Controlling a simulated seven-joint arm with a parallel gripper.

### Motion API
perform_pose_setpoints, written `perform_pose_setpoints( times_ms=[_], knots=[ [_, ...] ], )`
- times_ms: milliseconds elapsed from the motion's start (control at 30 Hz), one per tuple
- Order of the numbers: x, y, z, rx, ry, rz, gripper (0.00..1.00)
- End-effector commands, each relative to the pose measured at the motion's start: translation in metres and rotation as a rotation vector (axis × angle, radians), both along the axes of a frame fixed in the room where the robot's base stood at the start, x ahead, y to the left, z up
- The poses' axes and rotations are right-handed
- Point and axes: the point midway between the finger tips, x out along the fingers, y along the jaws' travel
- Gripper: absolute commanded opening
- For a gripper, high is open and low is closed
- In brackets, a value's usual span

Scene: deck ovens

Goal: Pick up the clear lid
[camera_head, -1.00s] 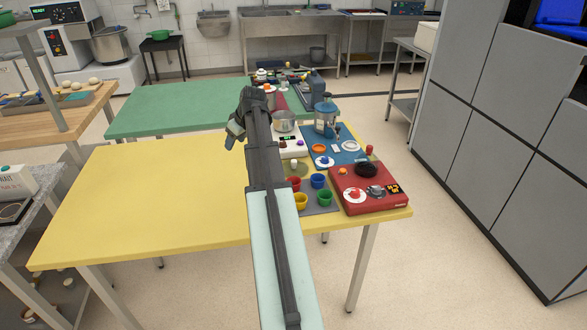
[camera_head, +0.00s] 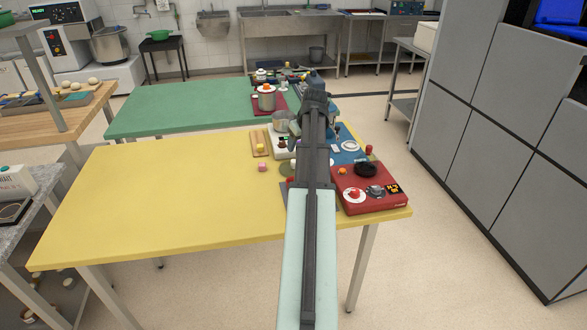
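I cannot make out a clear lid with certainty. A light pot (camera_head: 267,99) with a cover stands on a dark red mat at the right end of the green table; whether the cover is clear is too small to tell. An open silver pot (camera_head: 281,122) stands at the back of the yellow table. My gripper (camera_head: 314,92) is near the far edge of the yellow table, right of both pots in the picture. My arm hides its fingers, so I cannot see whether it is open or holds anything.
The yellow table (camera_head: 150,200) is bare on its left and middle. A wooden board (camera_head: 258,143) and a pink block (camera_head: 262,167) lie left of my arm, which hides much of the blue mat.

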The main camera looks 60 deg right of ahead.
Motion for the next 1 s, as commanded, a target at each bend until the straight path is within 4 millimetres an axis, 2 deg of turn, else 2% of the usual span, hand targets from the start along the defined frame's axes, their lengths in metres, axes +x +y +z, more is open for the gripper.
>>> perform_pose_setpoints(
  times_ms=[200, 567, 1000],
  knots=[
    [0.010, -0.005, -0.028, 0.000, 0.001, 0.000, 0.54],
    [0.015, -0.007, -0.043, 0.000, 0.000, 0.000, 0.54],
    [0.026, -0.013, -0.087, 0.000, 0.000, 0.001, 0.54]
  ],
)
